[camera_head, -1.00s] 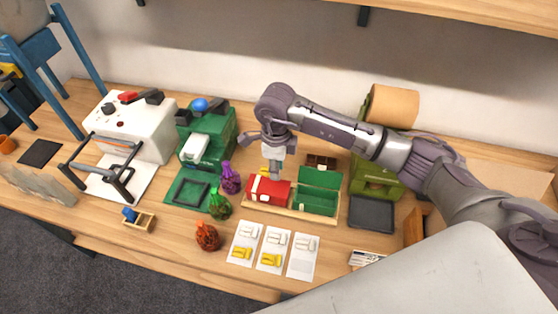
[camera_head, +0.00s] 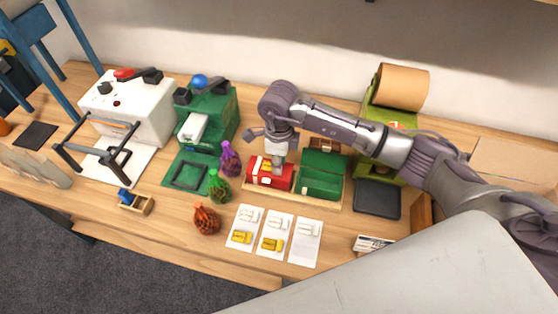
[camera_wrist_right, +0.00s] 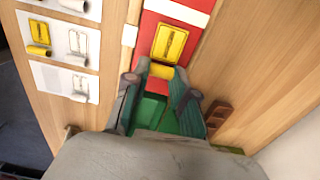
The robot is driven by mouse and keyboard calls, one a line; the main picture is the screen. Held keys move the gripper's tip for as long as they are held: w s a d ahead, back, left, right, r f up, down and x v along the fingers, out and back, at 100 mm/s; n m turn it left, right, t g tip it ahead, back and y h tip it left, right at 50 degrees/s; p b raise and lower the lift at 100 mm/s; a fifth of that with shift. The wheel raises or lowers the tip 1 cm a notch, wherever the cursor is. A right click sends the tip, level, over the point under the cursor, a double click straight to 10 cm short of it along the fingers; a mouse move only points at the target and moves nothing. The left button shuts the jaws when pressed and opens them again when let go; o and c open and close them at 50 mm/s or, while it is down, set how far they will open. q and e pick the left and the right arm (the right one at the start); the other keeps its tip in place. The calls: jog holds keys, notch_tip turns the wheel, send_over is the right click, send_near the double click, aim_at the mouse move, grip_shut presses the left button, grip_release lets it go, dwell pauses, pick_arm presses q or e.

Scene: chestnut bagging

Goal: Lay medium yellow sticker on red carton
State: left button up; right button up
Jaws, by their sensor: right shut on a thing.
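The red carton (camera_head: 262,179) stands closed in a wooden tray, beside an open green carton (camera_head: 321,184). It fills the top of the right wrist view (camera_wrist_right: 152,27), with a white band across it. My right gripper (camera_head: 277,168) points down over the red carton. In the right wrist view, my right gripper (camera_wrist_right: 161,79) is shut on the curled tab of a yellow sticker (camera_wrist_right: 170,43). The sticker's flat part is over the carton's red face; whether it is stuck there I cannot tell. My left gripper is out of view.
Three white sticker cards (camera_head: 271,250) lie in front of the tray; two carry yellow stickers. Purple (camera_head: 231,160), green (camera_head: 219,187) and orange (camera_head: 206,220) net bags stand left of the tray. A dark pad (camera_head: 377,199) lies to its right.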

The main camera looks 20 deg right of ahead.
dwell(0.7)
jog(key=o, duration=0.8)
jog(key=shift+c, duration=0.2)
jog(key=shift+r, duration=0.1)
jog(key=shift+r+p, duration=1.75)
jog(key=shift+r, duration=1.65)
